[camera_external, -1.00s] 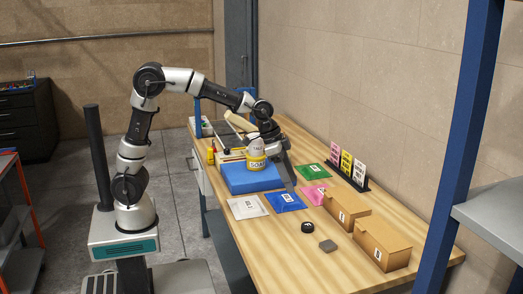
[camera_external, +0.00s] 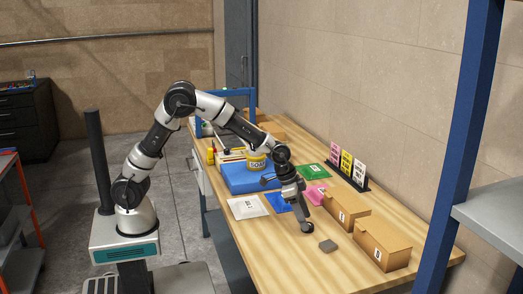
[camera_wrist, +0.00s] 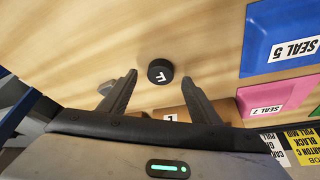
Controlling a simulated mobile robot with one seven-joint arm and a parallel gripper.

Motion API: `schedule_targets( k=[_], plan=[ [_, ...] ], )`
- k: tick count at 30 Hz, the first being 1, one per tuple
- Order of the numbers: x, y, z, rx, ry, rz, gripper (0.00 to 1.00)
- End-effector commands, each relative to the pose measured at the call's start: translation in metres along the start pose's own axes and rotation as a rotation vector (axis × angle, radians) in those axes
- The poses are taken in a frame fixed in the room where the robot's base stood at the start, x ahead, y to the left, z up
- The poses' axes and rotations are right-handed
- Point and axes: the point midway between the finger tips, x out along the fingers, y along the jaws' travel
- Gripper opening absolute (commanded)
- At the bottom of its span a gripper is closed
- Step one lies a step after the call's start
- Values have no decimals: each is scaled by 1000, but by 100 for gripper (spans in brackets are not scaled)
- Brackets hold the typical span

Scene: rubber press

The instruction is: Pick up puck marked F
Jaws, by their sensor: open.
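The puck marked F (camera_wrist: 160,71) is a black round disc with a white F on top, lying on the wooden bench in the wrist view. My gripper (camera_wrist: 159,78) is open, with one finger to each side of the puck in that view and nothing held. The puck appears slightly beyond the fingertips, and I cannot tell how high they are above it. In the external view my gripper (camera_external: 304,221) points down at the puck (camera_external: 308,229), which it partly hides.
A grey block (camera_external: 328,246) lies just in front of the puck. Two cardboard boxes (camera_external: 382,246) stand to the right. Blue (camera_wrist: 285,35) and pink (camera_wrist: 275,96) seal packets lie nearby. A blue case (camera_external: 245,178) sits farther back. The front bench (camera_external: 290,270) is clear.

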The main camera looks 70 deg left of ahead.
Motion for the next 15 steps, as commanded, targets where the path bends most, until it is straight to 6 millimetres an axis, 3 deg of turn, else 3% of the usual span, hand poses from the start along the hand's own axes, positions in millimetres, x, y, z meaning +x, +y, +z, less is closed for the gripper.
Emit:
schedule_targets(
  k=[4,12,15],
  plan=[
    [19,-1,0,-2,-1,-1,57],
    [22,-1,0,-2,1,-1,57],
    [22,-1,0,-1,1,-1,44]
  ],
)
